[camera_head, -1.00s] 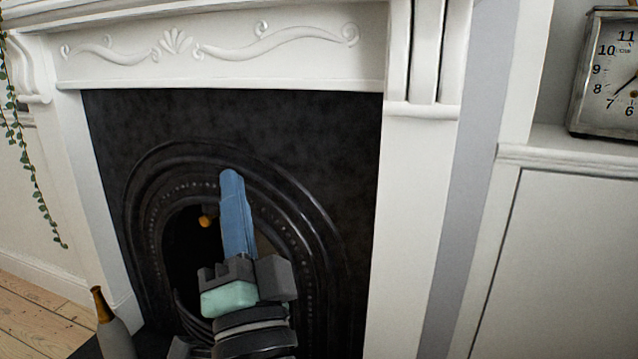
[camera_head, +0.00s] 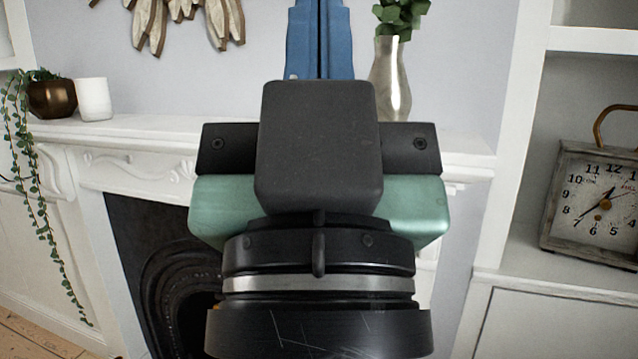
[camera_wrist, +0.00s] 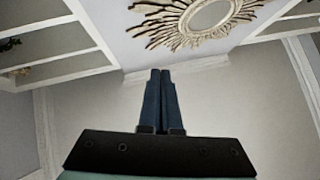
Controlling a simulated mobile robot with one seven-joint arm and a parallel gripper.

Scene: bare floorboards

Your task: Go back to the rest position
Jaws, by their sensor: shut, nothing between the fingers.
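My gripper (camera_head: 321,40) is raised in the middle of the head view, its blue fingers pointing up past the mantel. The fingers lie side by side with only a thin dark line between them, and nothing is held. In the wrist view my gripper (camera_wrist: 160,95) also shows shut and empty, with the wall and ceiling beyond it. My gripper and wrist hide the middle of the fireplace and mantel in the head view.
A white mantel (camera_head: 130,128) holds a bronze pot (camera_head: 52,98), a white cup (camera_head: 94,99) and a silver vase (camera_head: 391,80). A clock (camera_head: 597,203) stands on the right shelf. A sunburst mirror (camera_wrist: 208,16) hangs on the wall. Floorboards (camera_head: 30,340) show at the lower left.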

